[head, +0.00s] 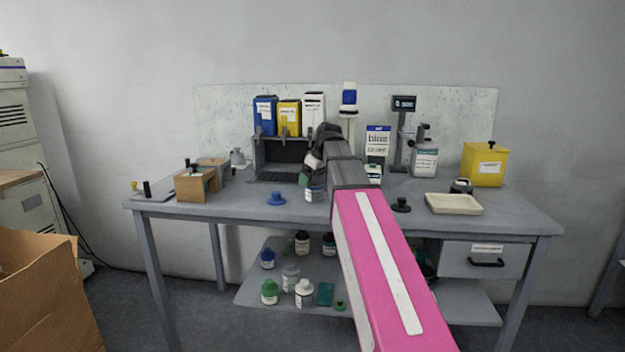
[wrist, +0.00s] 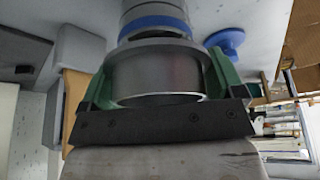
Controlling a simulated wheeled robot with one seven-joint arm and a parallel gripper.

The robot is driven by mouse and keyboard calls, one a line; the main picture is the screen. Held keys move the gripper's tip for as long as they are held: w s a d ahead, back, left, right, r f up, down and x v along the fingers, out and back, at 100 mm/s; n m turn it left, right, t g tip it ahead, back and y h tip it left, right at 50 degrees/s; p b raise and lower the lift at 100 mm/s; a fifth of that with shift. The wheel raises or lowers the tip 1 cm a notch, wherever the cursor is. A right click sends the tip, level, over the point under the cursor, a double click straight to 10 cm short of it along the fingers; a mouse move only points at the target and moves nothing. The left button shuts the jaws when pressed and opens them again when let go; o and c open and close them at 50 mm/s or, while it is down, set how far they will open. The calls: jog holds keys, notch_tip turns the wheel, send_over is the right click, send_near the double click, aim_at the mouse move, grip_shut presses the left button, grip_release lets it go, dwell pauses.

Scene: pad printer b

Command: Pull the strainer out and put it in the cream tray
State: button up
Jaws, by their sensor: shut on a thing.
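My gripper (wrist: 158,82) has green fingers, which are closed on both sides of a dark grey round cup-like piece (wrist: 155,75), which looks like the strainer. Past it, in line with it, is a grey cylinder with a blue band (wrist: 155,24); I cannot tell whether the strainer still sits in it. In the head view my gripper (head: 313,172) is left of the table's middle, above a container with a white label (head: 315,195), and my arm hides part of this spot. The cream tray (head: 453,204) lies at the table's right, with no contents visible.
A blue lid (head: 276,199) lies left of my gripper and a black lid (head: 401,205) to its right. A small dark jar (head: 461,186) stands just behind the tray. A yellow bin (head: 484,164) and a labelled canister (head: 424,160) stand farther back.

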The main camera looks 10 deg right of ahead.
jog(key=shift+r, duration=0.15)
jog(key=shift+r, duration=0.95)
